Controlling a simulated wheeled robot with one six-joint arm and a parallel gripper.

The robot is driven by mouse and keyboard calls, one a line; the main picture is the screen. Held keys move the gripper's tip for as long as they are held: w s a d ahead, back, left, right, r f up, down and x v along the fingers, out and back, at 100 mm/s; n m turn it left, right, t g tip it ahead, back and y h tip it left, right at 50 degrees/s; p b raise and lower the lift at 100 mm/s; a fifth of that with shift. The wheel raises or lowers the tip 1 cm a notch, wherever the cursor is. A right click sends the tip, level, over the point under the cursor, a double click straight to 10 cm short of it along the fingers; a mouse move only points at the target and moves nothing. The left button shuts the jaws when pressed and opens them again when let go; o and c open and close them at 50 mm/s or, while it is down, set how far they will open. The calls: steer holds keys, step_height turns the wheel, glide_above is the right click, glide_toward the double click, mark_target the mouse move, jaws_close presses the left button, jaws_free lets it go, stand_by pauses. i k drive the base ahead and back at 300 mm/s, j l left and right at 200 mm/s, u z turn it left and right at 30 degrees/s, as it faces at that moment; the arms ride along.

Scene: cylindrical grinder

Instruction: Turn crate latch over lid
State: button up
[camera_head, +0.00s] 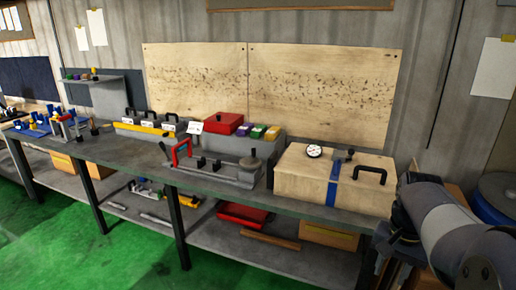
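A pale wooden crate (300,187) stands on the right part of the workbench with its lid (311,167) lying on top. A blue band (333,186) runs down the crate's front. A small dark fitting (345,155) sits at the back of the lid, in line with the band; it may be the latch, but its turn is too small to tell. My arm is at the lower right, apart from the crate. Dark parts at its end (396,243) may be my gripper; its fingers cannot be made out.
Left of the crate is a grey fixture (215,172) with a red frame. A red box (223,123) stands behind it. A blue drum (496,198) is at the right.

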mark_target(272, 159)
steer(key=i+j+u, duration=0.25)
steer(key=i, duration=1)
steer(key=i+l+u, duration=0.25)
steer(key=i, duration=1)
